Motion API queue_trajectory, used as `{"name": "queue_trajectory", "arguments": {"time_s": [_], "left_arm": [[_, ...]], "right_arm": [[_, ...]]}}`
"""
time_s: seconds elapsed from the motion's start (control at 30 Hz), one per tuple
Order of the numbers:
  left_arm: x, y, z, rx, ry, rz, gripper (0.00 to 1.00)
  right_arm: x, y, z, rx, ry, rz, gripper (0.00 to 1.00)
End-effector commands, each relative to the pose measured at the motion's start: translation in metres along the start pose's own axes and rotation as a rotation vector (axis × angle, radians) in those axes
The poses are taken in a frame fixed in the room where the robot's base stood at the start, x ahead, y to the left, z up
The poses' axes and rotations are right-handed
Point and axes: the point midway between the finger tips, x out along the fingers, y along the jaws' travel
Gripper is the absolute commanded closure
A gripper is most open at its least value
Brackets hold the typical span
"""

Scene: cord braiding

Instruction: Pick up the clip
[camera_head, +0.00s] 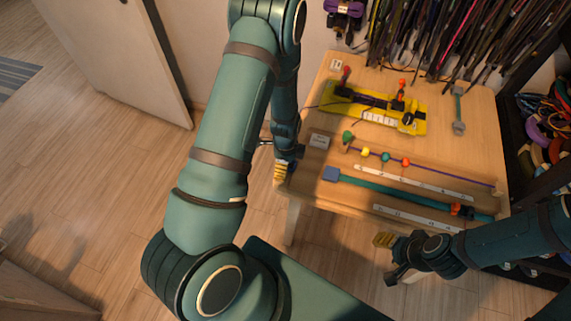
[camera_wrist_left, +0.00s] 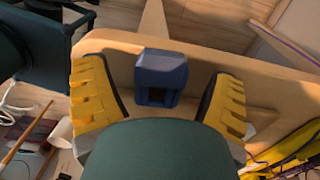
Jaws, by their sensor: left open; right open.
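I cannot tell for certain which thing is the clip. A blue block (camera_head: 330,174) lies near the table's left edge, at the end of a teal strip (camera_head: 390,190). In the left wrist view a dark blue block with an opening (camera_wrist_left: 161,76) shows between the fingers, apart from both. My left gripper (camera_head: 283,171) is open at the table's left edge, left of the blue block; its yellow fingers also show in the left wrist view (camera_wrist_left: 158,105). My right gripper (camera_head: 387,258) is open and empty in front of the table's front edge.
The wooden table (camera_head: 310,190) holds a yellow board (camera_head: 375,108), a purple cord with coloured beads (camera_head: 385,157), pale rulers (camera_head: 418,219) and a grey-green bar (camera_head: 459,112). Dark cords (camera_head: 440,35) hang behind it. A shelf of coloured coils (camera_head: 545,130) stands at the right.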

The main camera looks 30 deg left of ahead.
Motion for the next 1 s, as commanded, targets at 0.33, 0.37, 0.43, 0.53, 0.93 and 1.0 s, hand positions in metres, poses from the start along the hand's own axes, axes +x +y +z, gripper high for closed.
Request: {"name": "queue_trajectory", "arguments": {"time_s": [0.33,0.37,0.43,0.53,0.93,1.0], "left_arm": [[0.0,0.0,0.0,0.0,0.0,0.0,0.65],[0.0,0.0,0.0,0.0,0.0,0.0,0.65],[0.0,0.0,0.0,0.0,0.0,0.0,0.65],[-0.001,0.0,0.0,0.0,0.0,0.0,0.65],[-0.06,-0.001,0.0,0.0,0.001,-0.005,0.65],[-0.073,-0.001,0.0,0.001,0.001,-0.004,0.65]], "right_arm": [[0.0,0.0,0.0,0.0,0.0,0.0,0.47],[0.0,0.0,0.0,0.0,0.0,0.0,0.47],[0.0,0.0,0.0,0.0,0.0,0.0,0.47],[0.0,0.0,0.0,0.0,0.0,0.0,0.47],[-0.011,-0.004,-0.005,0.003,0.01,0.001,0.47],[-0.013,-0.005,-0.006,0.004,0.012,0.001,0.47]]}}
